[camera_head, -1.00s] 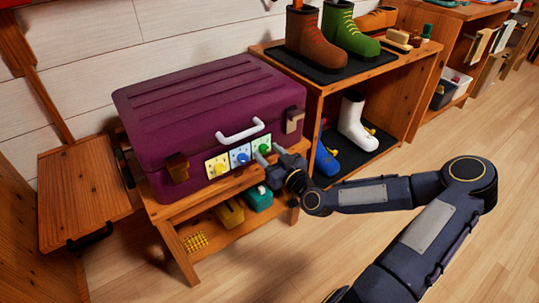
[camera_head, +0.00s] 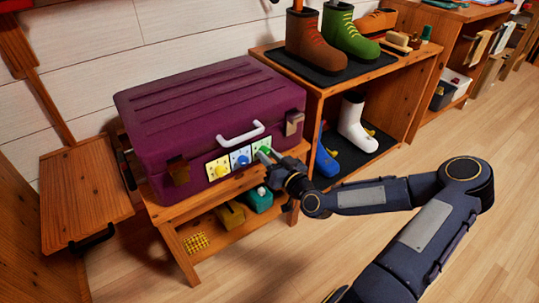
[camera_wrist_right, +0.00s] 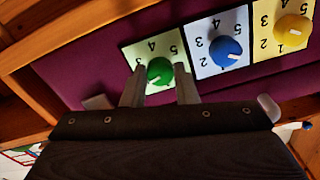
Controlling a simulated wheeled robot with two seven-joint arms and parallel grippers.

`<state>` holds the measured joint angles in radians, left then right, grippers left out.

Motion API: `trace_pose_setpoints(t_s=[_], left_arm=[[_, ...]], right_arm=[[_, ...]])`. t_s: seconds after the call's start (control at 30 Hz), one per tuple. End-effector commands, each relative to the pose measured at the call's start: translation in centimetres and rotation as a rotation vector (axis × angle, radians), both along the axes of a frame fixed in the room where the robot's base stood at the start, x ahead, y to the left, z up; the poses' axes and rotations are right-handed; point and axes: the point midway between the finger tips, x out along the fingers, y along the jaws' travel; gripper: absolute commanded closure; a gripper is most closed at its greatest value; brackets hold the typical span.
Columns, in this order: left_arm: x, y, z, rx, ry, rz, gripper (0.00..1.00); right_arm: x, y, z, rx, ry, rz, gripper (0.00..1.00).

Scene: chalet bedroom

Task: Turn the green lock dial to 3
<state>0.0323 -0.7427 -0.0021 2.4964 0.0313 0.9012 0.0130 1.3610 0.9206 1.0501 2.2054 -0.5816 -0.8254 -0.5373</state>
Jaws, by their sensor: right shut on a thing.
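A purple case (camera_head: 205,115) with a white handle stands on a low wooden bench. On its front are a yellow, a blue and a green lock dial in a row, each on a numbered plate. The green dial (camera_wrist_right: 159,71) is the one nearest the shoe shelf. My right gripper (camera_head: 264,153) is at the green dial and shut on it. In the right wrist view, its two fingers (camera_wrist_right: 159,88) stand on either side of the dial. The plate's numbers appear upside down there and are partly hidden. The number the green dial points to is unclear. My left gripper is not in view.
The blue dial (camera_wrist_right: 226,51) and yellow dial (camera_wrist_right: 293,30) sit beside the green one. A wooden shelf (camera_head: 308,112) with boots stands to the right of the case. Small items lie on the bench's lower shelf (camera_head: 228,228). The floor in front is open.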

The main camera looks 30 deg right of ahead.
Motion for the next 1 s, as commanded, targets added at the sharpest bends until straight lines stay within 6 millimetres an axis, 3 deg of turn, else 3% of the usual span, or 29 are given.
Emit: trace_pose_setpoints(t_s=[0.6,1.0], left_arm=[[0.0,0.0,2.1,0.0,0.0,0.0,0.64],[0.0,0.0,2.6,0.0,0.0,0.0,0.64]], right_arm=[[0.0,0.1,0.1,0.554,0.047,0.0,0.96],[0.0,0.1,0.0,0.747,0.061,0.0,0.96]])
